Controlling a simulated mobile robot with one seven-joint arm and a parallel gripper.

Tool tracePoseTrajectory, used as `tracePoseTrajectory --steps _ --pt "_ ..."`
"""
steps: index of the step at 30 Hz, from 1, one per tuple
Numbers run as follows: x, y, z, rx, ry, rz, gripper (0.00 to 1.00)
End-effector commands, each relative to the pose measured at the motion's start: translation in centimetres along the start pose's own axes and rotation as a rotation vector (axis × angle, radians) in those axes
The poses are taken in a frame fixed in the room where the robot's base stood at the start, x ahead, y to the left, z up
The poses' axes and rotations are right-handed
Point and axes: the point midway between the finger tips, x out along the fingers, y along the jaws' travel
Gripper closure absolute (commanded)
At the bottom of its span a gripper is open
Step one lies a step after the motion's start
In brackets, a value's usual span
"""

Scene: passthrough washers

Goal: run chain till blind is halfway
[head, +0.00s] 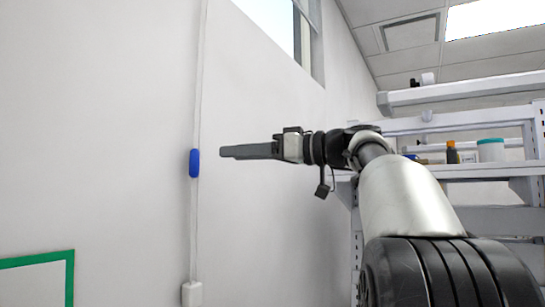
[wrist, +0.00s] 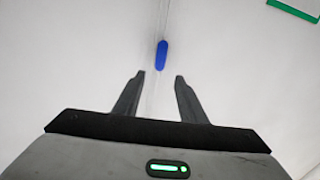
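The pale chain (head: 199,85) runs down the white wall, with a blue grip piece (head: 194,163) on it and a white box (head: 192,293) at its lower end. In the wrist view the blue piece (wrist: 162,55) lies just past the fingertips, in line with the gap between them. My gripper (head: 222,152) points left toward the chain at about the height of the blue piece, apart from it. In the wrist view my gripper (wrist: 161,76) is open and nothing is between its fingers. The blind itself cannot be made out; only part of a window (head: 280,25) shows at the top.
A shelf unit (head: 460,173) with bottles and a white jar (head: 491,150) stands at the right, close to my arm. A green-edged board (head: 69,275) is on the wall at lower left. The wall around the chain is clear.

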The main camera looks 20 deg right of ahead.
Motion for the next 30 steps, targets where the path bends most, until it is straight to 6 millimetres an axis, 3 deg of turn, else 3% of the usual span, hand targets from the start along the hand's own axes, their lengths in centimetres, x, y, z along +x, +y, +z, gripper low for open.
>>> tracePoseTrajectory --steps 6,12,30 --pt "-5.0 0.1 0.0 -0.001 0.001 0.004 0.62" --pt "-7.5 0.0 -0.1 0.000 0.001 0.001 0.62" --pt "-8.1 0.0 -0.1 0.000 0.001 0.000 0.62"
